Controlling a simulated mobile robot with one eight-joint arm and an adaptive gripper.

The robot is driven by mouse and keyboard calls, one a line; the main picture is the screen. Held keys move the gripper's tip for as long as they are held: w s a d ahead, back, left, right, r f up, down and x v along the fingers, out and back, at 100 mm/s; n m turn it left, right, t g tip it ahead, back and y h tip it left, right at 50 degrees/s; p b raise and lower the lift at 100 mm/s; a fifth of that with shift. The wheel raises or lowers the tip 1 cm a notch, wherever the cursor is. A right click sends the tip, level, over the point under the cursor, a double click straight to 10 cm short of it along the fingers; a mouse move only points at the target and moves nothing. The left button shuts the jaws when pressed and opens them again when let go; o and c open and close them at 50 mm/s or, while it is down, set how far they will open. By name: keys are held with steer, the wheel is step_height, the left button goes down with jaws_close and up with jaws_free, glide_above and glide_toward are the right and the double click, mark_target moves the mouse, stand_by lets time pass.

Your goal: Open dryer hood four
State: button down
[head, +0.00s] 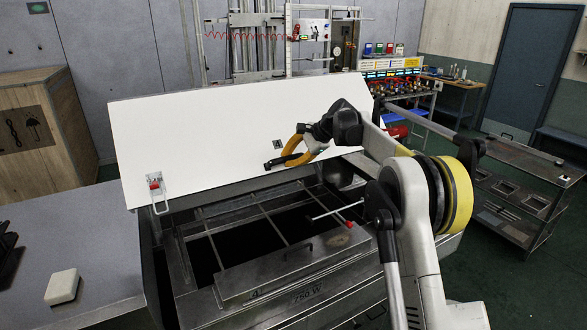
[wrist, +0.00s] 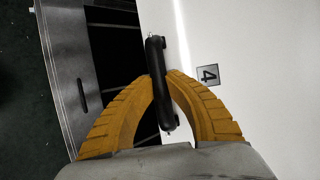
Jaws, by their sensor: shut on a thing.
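Dryer hood four is the large white panel (head: 215,130), tilted up with its front edge raised clear of the dryer body (head: 310,290). The dark opening and metal grid (head: 250,215) show below it. A black bar handle (wrist: 156,85) is on the hood near its lower edge, beside a small label reading 4 (wrist: 207,75). My gripper (head: 279,163) has yellow fingers and is shut on the handle, with one finger on each side of it. The fingers partly cover the handle in the head view.
A white-and-red latch (head: 156,190) hangs at the hood's left end. A grey table (head: 90,240) with a white block (head: 62,286) is at the left, near a wooden crate (head: 42,130). A red-tipped rod (head: 335,213) shows over the opening. A metal cart (head: 520,195) stands at right.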

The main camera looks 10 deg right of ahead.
steer(key=shift+w+a+r+p, duration=0.2)
steer(key=shift+w+r, duration=0.25)
steer(key=shift+w+a+r+p, duration=0.15)
steer(key=shift+w+r+p, duration=0.05)
steer(key=shift+w+r, duration=0.25)
steer(key=c, duration=1.4)
jaws_free()
steer(key=v, duration=1.2)
